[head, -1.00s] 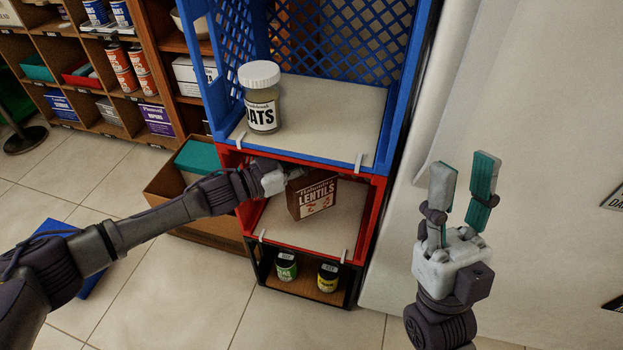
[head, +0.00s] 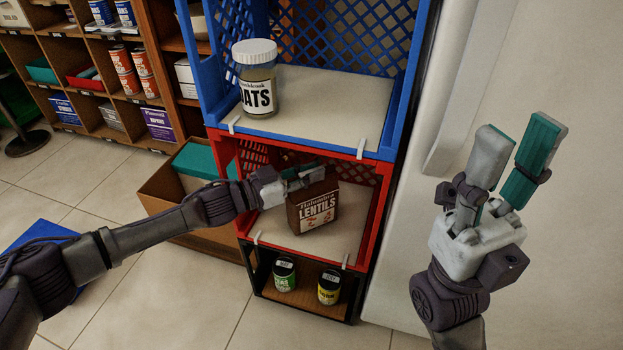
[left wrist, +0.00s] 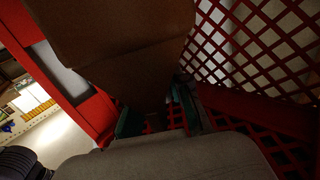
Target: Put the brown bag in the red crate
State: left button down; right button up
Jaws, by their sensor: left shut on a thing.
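The brown bag (head: 314,210), labelled lentils, is inside the opening of the red crate (head: 379,213), just above or on its pale shelf board; I cannot tell whether it touches. My left gripper (head: 304,175) is shut on the upper part of the bag, reaching in from the left. In the left wrist view the brown bag (left wrist: 130,45) fills the upper middle, with the red lattice wall (left wrist: 262,45) beyond it and the teal fingertips (left wrist: 158,112) partly hidden at it. My right gripper (head: 508,165) is open and empty, in front of the pale wall at the right.
The blue crate (head: 403,85) is stacked above, holding an oats jar (head: 257,85). A black crate (head: 302,310) below holds a green-labelled jar (head: 284,276) and a yellow-labelled jar (head: 328,287). An open cardboard box (head: 165,192) stands left of the stack.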

pick_arm(q)
jog(key=shift+r, duration=0.15)
jog(key=c, duration=1.1)
grip_release()
jog(key=shift+f, duration=0.2)
